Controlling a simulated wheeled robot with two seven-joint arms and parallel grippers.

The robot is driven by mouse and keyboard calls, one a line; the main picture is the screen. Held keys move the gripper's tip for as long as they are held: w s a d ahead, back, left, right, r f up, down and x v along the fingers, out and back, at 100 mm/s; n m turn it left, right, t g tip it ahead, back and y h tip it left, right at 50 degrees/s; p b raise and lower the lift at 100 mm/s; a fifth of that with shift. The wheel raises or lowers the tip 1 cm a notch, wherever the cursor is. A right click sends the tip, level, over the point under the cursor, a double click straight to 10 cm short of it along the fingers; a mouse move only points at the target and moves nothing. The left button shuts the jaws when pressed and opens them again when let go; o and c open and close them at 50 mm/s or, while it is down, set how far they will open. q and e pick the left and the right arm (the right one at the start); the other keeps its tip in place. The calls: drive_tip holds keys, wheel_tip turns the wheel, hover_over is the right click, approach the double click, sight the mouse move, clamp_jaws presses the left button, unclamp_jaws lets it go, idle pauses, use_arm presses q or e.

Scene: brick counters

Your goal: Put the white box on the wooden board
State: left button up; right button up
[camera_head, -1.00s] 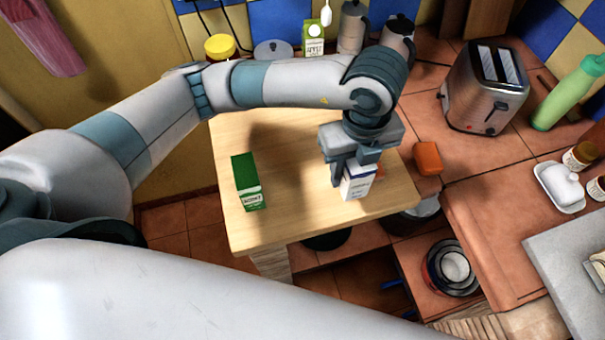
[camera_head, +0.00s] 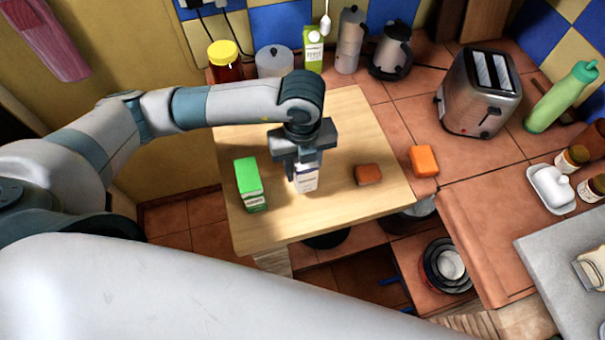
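The white box (camera_head: 306,181) is between the fingers of my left gripper (camera_head: 304,168), which is shut on it. The gripper points down, and the box is upright, over the middle of the light wooden board (camera_head: 345,215). Whether the box's bottom touches the board I cannot tell. The gripper hides the top of the box. My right gripper is not in view.
A green carton (camera_head: 250,185) stands on the board left of the white box, and a brown block (camera_head: 368,174) lies to the right. An orange block (camera_head: 424,160) and a toaster (camera_head: 482,92) are on the tiled counter. The board's front part is clear.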

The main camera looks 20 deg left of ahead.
use_arm(q)
drive_tip(key=shift+f+p, duration=0.3)
wheel_tip(320, 180, down, 3)
drive_tip(key=shift+r+p, duration=0.1)
drive_tip(key=shift+p, duration=0.6)
drive_tip(key=shift+f, duration=0.25)
drive_tip(key=shift+f, duration=0.2)
drive_tip(key=o, duration=1.1)
drive_tip(key=shift+r, duration=0.1)
